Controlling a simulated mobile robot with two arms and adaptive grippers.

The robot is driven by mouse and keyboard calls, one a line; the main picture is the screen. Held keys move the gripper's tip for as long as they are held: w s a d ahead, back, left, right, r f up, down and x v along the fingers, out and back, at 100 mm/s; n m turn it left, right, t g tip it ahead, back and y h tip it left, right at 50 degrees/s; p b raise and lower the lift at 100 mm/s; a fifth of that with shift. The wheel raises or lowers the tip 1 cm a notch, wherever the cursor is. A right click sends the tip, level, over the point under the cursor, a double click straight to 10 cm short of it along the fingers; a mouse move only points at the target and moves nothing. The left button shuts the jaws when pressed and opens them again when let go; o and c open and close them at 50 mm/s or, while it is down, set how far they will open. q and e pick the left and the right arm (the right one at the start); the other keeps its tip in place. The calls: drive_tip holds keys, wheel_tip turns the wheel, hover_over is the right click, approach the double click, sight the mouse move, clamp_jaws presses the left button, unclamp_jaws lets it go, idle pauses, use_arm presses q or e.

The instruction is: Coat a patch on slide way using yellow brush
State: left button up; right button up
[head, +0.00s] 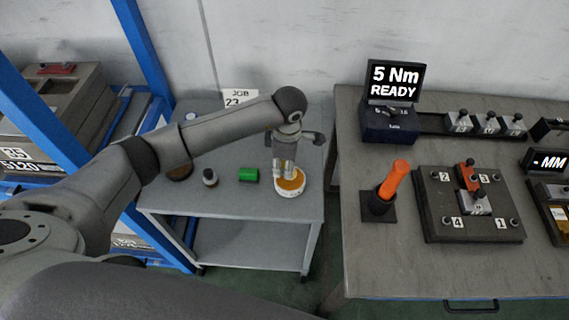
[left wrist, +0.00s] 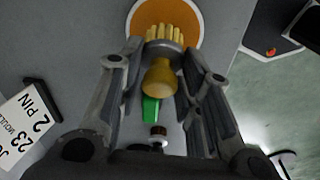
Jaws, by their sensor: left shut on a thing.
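My left gripper (head: 285,168) points down over the white-rimmed round dish (head: 290,194) with an orange-yellow surface, on the small grey cart. In the left wrist view its fingers (left wrist: 163,88) are closed around a yellow brush (left wrist: 159,78) with a metal collar and pale yellow bristles. The bristles overlap the orange surface of the dish (left wrist: 192,12) there; I cannot tell whether they touch it. The brush is mostly hidden by the fingers in the head view. I cannot pick out a slide way with certainty. My right gripper is not in view.
A green cylinder (head: 249,175) and a small dark bottle (head: 210,177) stand left of the dish. A job card (head: 238,97) stands at the cart's back. The blue rack (head: 152,55) borders the left. The workbench (head: 400,270), holding an orange-handled tool (head: 395,180), stands right across a gap.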

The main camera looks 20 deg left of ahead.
sight(284, 162)
use_arm(q)
drive_tip(key=shift+r+p, duration=1.3)
drive_tip(key=shift+r, duration=1.5)
